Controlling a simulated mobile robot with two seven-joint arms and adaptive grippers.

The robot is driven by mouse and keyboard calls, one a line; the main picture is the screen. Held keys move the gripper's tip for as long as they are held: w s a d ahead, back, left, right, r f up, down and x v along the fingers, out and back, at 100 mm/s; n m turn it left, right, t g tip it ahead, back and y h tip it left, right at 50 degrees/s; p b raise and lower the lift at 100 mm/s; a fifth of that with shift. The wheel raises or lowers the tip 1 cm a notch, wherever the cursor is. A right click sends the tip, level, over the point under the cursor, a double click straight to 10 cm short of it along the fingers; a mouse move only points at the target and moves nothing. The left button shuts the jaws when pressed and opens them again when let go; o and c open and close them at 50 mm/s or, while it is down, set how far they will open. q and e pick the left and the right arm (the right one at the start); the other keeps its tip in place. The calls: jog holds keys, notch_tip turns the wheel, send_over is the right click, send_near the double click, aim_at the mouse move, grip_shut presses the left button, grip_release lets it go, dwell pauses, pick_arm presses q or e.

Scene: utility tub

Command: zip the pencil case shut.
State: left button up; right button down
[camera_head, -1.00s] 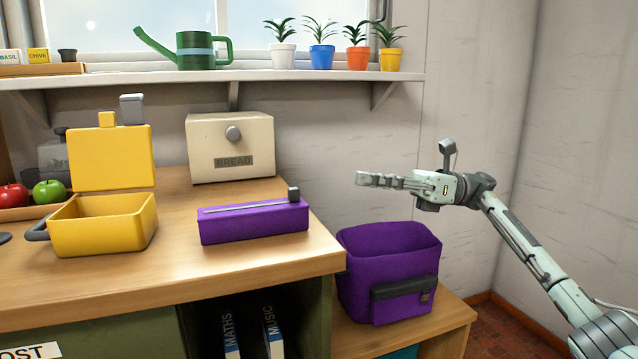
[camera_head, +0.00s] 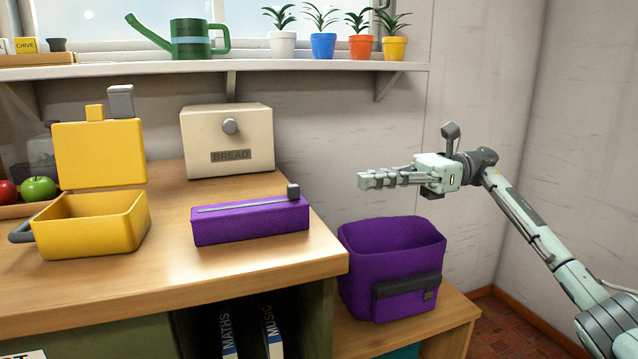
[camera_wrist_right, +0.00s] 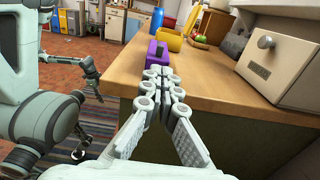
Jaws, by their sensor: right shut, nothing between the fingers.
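The purple pencil case (camera_head: 250,225) lies on the wooden counter, with a pale grey zip line along its top. The dark grey zip pull (camera_head: 293,191) stands at its right end. Whether the zip is open along the line is hard to tell. My right gripper (camera_head: 362,180) is shut and empty, in the air right of the case and apart from it. In the right wrist view, the closed fingers (camera_wrist_right: 160,75) point towards the purple case (camera_wrist_right: 153,51), partly hiding it. An arm of mine at the left there may end in my left gripper (camera_wrist_right: 88,70), too small to read.
A yellow open-lidded box (camera_head: 100,235) stands left of the case, and a cream bread bin (camera_head: 228,130) behind it. A purple fabric bin (camera_head: 365,285) sits below my right gripper, on a lower bench. A shelf (camera_head: 300,69) with plants runs above. Counter in front is clear.

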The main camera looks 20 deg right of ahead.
jog(key=p, duration=0.2)
send_near(261, 203)
jog(key=shift+s+a+r, duration=0.1)
jog(key=shift+a+r, duration=0.1)
jog(key=shift+r, duration=0.6)
pick_arm(q)
jog(key=x, duration=0.4)
jog(key=shift+s+d+f, duration=0.15)
jog(key=shift+d+f, duration=0.2)
jog(key=shift+f, duration=0.15)
pick_arm(e)
jog(key=shift+a, duration=0.35)
jog(key=shift+a+f, duration=0.1)
jog(key=a+b, duration=0.2)
jog(key=a, duration=0.6)
jog(key=shift+s+a+b, duration=0.1)
jog(key=shift+a+b, duration=0.3)
pick_arm(q)
jog(key=v, duration=0.4)
jog(key=a+v, duration=0.1)
jog(key=shift+r, duration=0.6)
